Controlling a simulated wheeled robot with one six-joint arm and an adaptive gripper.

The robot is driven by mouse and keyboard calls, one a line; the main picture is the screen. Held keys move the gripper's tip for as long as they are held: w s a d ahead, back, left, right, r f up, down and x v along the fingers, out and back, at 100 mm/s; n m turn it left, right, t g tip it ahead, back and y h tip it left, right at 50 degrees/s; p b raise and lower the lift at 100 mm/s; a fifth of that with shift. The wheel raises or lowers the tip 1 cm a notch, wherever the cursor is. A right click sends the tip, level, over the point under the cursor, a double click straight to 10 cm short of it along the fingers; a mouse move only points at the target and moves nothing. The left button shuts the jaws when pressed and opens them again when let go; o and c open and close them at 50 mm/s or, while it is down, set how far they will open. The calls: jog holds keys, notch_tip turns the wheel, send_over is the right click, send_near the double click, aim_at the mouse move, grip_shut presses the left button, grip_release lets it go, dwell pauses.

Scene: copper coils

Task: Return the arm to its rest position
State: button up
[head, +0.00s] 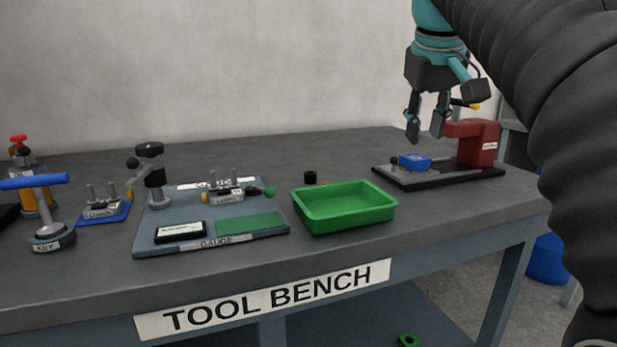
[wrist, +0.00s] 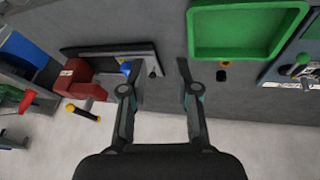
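My gripper (head: 428,128) hangs from my arm at the upper right of the head view, above the right end of the bench. In the wrist view my gripper (wrist: 160,75) has its two fingers spread apart with nothing between them. In the head view it is in front of and above a red press-like device (head: 478,143) on a black base, with a blue block (head: 414,161) on that base. The fingers appear clear of the device and the block. My dark ribbed arm fills the right side of the head view.
A green tray (head: 345,222) stands empty at the bench's front right. A gauge board (head: 180,242), a small fixture (head: 103,210) on a blue plate and a blue-handled key (head: 45,238) lie further left. A small black cylinder (head: 310,178) stands behind the tray.

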jog(key=s+f, duration=0.6)
jog(key=f, duration=0.5)
jog(key=s+a+f+m, duration=0.1)
jog(key=s+f, duration=0.6)
jog(key=f, duration=0.4)
jog(key=s+a+f+m+y, duration=0.1)
jog(key=s+f, duration=0.5)
jog(key=f, duration=0.5)
jog(key=shift+s+a+f+t, duration=0.2)
jog(key=shift+s+a+t, duration=0.05)
jog(key=shift+s+t, duration=0.15)
